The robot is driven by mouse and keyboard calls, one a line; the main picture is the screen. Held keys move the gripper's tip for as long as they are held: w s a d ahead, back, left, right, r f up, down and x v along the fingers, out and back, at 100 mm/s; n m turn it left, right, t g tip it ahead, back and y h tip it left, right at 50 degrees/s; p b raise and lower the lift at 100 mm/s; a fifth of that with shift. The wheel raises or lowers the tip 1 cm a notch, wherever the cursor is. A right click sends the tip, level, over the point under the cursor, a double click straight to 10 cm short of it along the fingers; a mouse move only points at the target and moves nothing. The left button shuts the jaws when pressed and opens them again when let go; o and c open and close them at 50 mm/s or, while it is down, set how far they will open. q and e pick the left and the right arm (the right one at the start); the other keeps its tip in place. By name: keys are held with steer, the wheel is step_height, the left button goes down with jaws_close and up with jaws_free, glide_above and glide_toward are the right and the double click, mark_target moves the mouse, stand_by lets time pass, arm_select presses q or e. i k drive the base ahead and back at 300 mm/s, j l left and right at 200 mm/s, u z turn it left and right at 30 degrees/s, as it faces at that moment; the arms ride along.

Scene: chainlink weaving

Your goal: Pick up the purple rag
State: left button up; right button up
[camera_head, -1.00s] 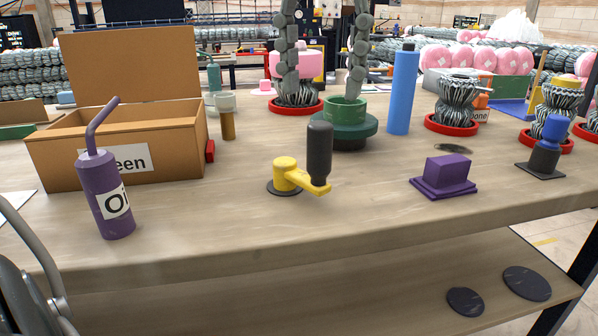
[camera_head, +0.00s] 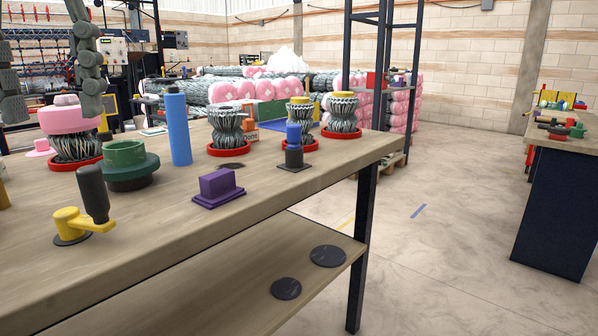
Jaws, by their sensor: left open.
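A purple stepped block (camera_head: 218,187) sits on the wooden table (camera_head: 290,165) near its front edge, right of the yellow crank. It is the only clearly purple thing in view. It looks like a small box on a wider flat base, and I cannot tell whether it is the rag. Nothing touches it from above.
A yellow crank (camera_head: 72,222) with a black handle, a green round fixture (camera_head: 128,165), a blue cylinder (camera_head: 178,128) and a blue-and-black piece (camera_head: 294,150) stand around the block. A lower shelf holds dark discs (camera_head: 327,256). Open floor (camera_head: 430,240) lies to the right, before another table (camera_head: 560,190).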

mark_target(218, 188)
steer(key=k+l, duration=0.9)
steer(key=k, duration=0.15)
